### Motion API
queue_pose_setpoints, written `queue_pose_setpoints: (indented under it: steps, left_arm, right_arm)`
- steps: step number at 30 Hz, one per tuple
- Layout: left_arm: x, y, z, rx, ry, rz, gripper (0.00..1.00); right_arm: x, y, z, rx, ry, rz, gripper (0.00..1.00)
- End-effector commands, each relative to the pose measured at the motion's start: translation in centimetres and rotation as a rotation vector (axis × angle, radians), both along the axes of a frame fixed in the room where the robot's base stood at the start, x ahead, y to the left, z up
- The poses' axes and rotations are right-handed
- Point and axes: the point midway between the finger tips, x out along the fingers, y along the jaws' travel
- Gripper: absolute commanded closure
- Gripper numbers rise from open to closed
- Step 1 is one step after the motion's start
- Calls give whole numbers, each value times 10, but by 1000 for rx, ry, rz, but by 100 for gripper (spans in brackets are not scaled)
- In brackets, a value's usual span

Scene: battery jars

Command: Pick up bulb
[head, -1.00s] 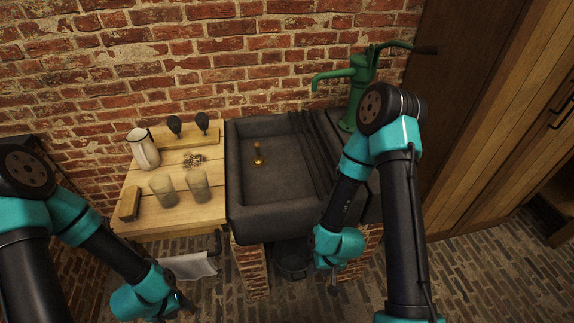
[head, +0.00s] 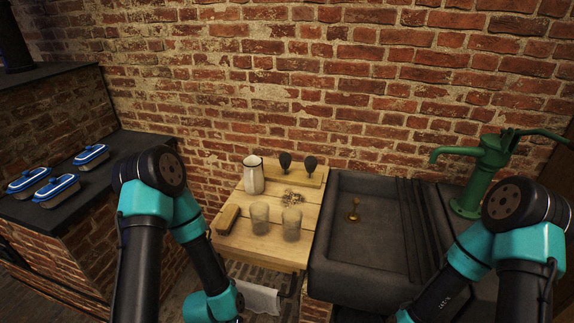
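I cannot make out a clear bulb in the head view. Two dark rounded heads on thin stems (head: 285,162) (head: 310,164) stand in a wooden block at the back of the wooden board; I cannot tell what they are. Two cloudy glass jars (head: 260,218) (head: 291,223) stand upright near the board's front. A small tangled brown heap (head: 292,195) lies behind them. My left arm reaches down in front of the board's left side, its gripper below the picture. My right arm is at the lower right, its gripper also out of view.
A pale jug (head: 253,175) and a brown block brush (head: 228,218) are on the wooden board (head: 262,251). The dark sink (head: 340,262) to the right holds a brass piece (head: 354,210). A green pump (head: 480,175) stands beyond it.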

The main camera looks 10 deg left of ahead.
Motion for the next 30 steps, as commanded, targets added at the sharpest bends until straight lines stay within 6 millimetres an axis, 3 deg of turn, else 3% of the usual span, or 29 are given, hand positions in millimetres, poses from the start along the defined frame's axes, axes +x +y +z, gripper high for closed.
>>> queue_pose_setpoints:
  steps: [10,24,30]
  left_arm:
    - [0,0,0,0,0,0,57]
    - [0,0,0,0,0,0,13]
    - [0,0,0,0,0,1,13]
  right_arm:
    - [0,0,0,0,0,0,57]
    - [0,0,0,0,0,0,57]
    - [0,0,0,0,0,0,57]
